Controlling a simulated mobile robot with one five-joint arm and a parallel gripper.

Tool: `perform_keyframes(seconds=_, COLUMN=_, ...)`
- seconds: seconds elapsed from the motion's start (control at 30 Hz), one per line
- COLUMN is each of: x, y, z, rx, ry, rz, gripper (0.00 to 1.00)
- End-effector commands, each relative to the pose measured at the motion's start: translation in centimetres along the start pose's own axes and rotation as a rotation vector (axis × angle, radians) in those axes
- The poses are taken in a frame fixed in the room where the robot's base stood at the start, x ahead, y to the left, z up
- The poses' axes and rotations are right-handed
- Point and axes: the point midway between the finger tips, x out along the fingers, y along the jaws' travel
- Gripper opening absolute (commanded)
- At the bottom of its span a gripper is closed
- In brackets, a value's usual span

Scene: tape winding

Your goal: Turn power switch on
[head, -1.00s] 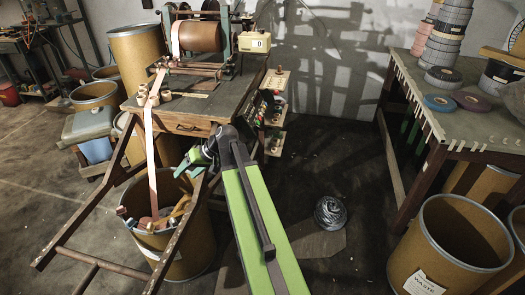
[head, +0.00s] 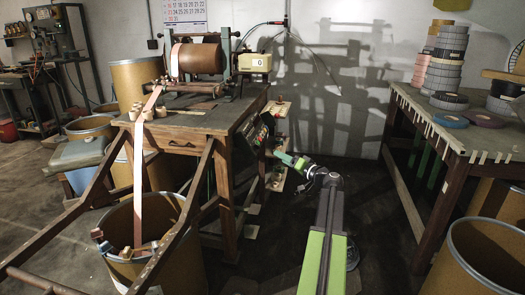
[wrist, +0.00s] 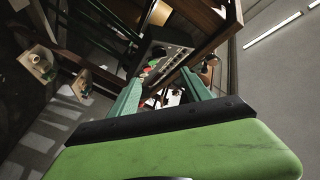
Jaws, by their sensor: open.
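A grey control panel (head: 257,135) with small coloured parts is on the right side of the wooden winding table (head: 190,122). In the wrist view the panel (wrist: 163,68) shows red, green and yellow parts and a row of small details; I cannot tell which is the power switch. My gripper (head: 278,156) is just right of and below the panel in the head view, pointing left toward it. In the wrist view my gripper (wrist: 162,90) is open, its two green fingers apart with the panel beyond and between them. Nothing is held.
Small wooden shelves (head: 279,180) with spools stick out beside the panel, near my gripper. A winding machine (head: 198,62) stands on the table. A second table (head: 440,125) with stacked tape rolls is at right. Waste drums (head: 487,250) stand around. The floor between the tables is mostly clear.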

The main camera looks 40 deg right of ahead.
Motion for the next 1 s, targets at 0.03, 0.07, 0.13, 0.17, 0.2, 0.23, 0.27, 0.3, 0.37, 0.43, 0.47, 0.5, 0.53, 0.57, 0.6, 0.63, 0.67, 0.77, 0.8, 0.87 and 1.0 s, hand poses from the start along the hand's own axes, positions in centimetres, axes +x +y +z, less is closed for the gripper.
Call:
perform_keyframes(seconds=0.03, x=1.6, y=0.1, z=-0.1, rx=0.0, ry=-0.003, rz=-0.002, gripper=0.56)
perform_keyframes(seconds=0.07, x=2.4, y=0.1, z=-0.1, rx=0.0, ry=-0.003, rz=-0.002, gripper=0.56)
perform_keyframes(seconds=0.13, x=4.2, y=0.1, z=-0.1, rx=0.0, ry=-0.003, rz=-0.002, gripper=0.56)
perform_keyframes(seconds=0.17, x=4.9, y=0.1, z=-0.1, rx=0.0, ry=-0.003, rz=-0.002, gripper=0.56)
perform_keyframes(seconds=0.2, x=6.0, y=0.1, z=-0.1, rx=0.0, ry=-0.003, rz=-0.002, gripper=0.56)
perform_keyframes(seconds=0.23, x=6.7, y=0.1, z=-0.1, rx=0.0, ry=-0.003, rz=-0.002, gripper=0.56)
perform_keyframes(seconds=0.27, x=7.5, y=0.2, z=-0.1, rx=0.0, ry=-0.003, rz=-0.002, gripper=0.56)
perform_keyframes(seconds=0.3, x=8.5, y=0.1, z=-0.1, rx=0.0, ry=-0.003, rz=-0.002, gripper=0.56)
perform_keyframes(seconds=0.37, x=9.8, y=0.2, z=-0.1, rx=0.0, ry=-0.003, rz=-0.001, gripper=0.56)
perform_keyframes(seconds=0.43, x=11.2, y=0.1, z=0.0, rx=0.0, ry=-0.002, rz=-0.001, gripper=0.56)
perform_keyframes(seconds=0.47, x=11.7, y=0.1, z=-0.1, rx=0.0, ry=-0.002, rz=-0.001, gripper=0.56)
perform_keyframes(seconds=0.5, x=12.2, y=0.1, z=-0.1, rx=0.0, ry=-0.002, rz=-0.001, gripper=0.56)
perform_keyframes(seconds=0.53, x=12.6, y=0.1, z=-0.1, rx=0.0, ry=-0.002, rz=-0.001, gripper=0.56)
perform_keyframes(seconds=0.57, x=12.9, y=0.1, z=-0.1, rx=0.0, ry=-0.002, rz=0.0, gripper=0.56)
perform_keyframes(seconds=0.6, x=13.2, y=0.1, z=0.0, rx=0.0, ry=-0.001, rz=0.0, gripper=0.56)
perform_keyframes(seconds=0.63, x=13.4, y=0.1, z=0.0, rx=0.0, ry=-0.001, rz=0.0, gripper=0.56)
perform_keyframes(seconds=0.67, x=13.6, y=0.1, z=0.0, rx=0.0, ry=-0.001, rz=0.0, gripper=0.56)
perform_keyframes(seconds=0.77, x=13.7, y=0.1, z=0.0, rx=0.0, ry=-0.001, rz=0.001, gripper=0.56)
perform_keyframes(seconds=0.8, x=13.7, y=0.1, z=0.0, rx=0.0, ry=-0.001, rz=0.001, gripper=0.56)
perform_keyframes(seconds=0.87, x=13.7, y=0.1, z=0.0, rx=0.0, ry=-0.001, rz=0.001, gripper=0.56)
perform_keyframes(seconds=1.0, x=13.7, y=0.1, z=0.0, rx=0.0, ry=0.0, rz=0.001, gripper=0.5)
